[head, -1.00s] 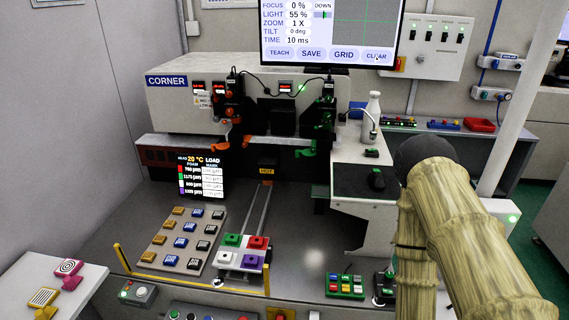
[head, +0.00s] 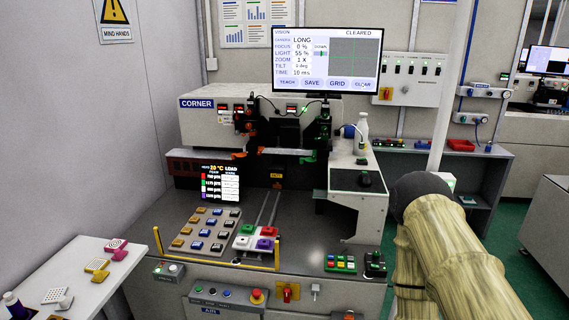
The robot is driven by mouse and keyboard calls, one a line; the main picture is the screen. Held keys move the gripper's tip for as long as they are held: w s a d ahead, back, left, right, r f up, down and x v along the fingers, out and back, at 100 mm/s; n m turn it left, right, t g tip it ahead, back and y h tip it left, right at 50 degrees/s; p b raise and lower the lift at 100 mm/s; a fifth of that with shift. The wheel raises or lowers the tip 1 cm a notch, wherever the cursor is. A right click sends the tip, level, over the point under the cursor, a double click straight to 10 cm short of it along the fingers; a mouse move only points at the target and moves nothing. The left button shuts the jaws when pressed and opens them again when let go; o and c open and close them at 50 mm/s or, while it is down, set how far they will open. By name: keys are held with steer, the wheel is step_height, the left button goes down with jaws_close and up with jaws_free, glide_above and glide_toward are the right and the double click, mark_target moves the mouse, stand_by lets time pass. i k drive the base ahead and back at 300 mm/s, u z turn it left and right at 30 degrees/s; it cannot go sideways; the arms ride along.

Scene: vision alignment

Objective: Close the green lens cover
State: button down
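The machine marked CORNER has two dark camera units under its front housing. My arm, in a yellowish ribbed sleeve, fills the lower right; my gripper is not in view.
A monitor (head: 327,59) stands above the machine. A button panel (head: 208,230) and a block of coloured buttons (head: 256,238) lie in front. A white side table (head: 80,275) is at left.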

mark_target(308, 159)
steer(key=u, duration=0.45)
steer(key=i, duration=0.55)
steer(key=u, duration=0.3)
